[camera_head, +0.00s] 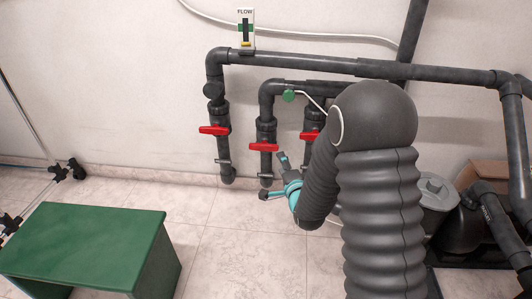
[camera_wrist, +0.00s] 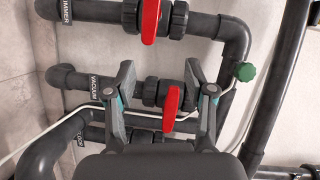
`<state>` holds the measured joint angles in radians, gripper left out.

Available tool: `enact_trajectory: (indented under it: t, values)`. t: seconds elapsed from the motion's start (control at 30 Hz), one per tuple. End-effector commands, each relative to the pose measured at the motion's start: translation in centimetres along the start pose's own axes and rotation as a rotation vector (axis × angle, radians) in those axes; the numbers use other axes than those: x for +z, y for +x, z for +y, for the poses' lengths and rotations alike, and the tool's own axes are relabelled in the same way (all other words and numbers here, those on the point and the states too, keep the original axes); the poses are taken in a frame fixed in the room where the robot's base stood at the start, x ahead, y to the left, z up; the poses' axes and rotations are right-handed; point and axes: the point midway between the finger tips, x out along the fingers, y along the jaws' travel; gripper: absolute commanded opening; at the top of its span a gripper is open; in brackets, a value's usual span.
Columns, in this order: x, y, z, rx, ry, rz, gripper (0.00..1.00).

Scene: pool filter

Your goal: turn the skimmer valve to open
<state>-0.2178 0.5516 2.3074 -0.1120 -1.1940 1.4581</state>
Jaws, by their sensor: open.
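The skimmer valve has a red handle (camera_wrist: 150,20) at the top of the wrist view, on the pipe whose partly cut label ends in "IMMER". The handle lies crosswise to its pipe. By the green knob beside its elbow, it appears to be the middle red handle (camera_head: 263,147) in the head view. My gripper (camera_head: 274,177) is open and empty, low in front of the pipes. In the wrist view its fingers (camera_wrist: 164,102) appear either side of the vacuum valve's red handle (camera_wrist: 171,108), also crosswise. Contact is not visible, and the skimmer handle is outside the fingers.
Another red-handled valve (camera_head: 214,130) stands at left. A green knob (camera_head: 288,96) and thin white tubing run near the pipes. A third pipe shows partly at lower left in the wrist view. A green bench (camera_head: 85,240) stands left; floor between it and my arm is clear.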

Motion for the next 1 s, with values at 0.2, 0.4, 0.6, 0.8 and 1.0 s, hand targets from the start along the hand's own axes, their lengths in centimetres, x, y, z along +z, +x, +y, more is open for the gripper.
enact_trajectory:
  t: [0.2,0.4,0.6,0.8,1.0]
  values:
    - [1.9,0.6,2.8,-0.083,0.122,-0.026,0.54]
    - [2.1,1.6,2.9,-0.102,0.145,-0.030,0.54]
    - [2.1,4.8,2.5,-0.101,0.144,-0.029,0.54]
    - [2.2,8.5,2.1,-0.101,0.143,-0.030,0.54]
    - [2.3,11.8,1.8,-0.101,0.142,-0.030,0.54]
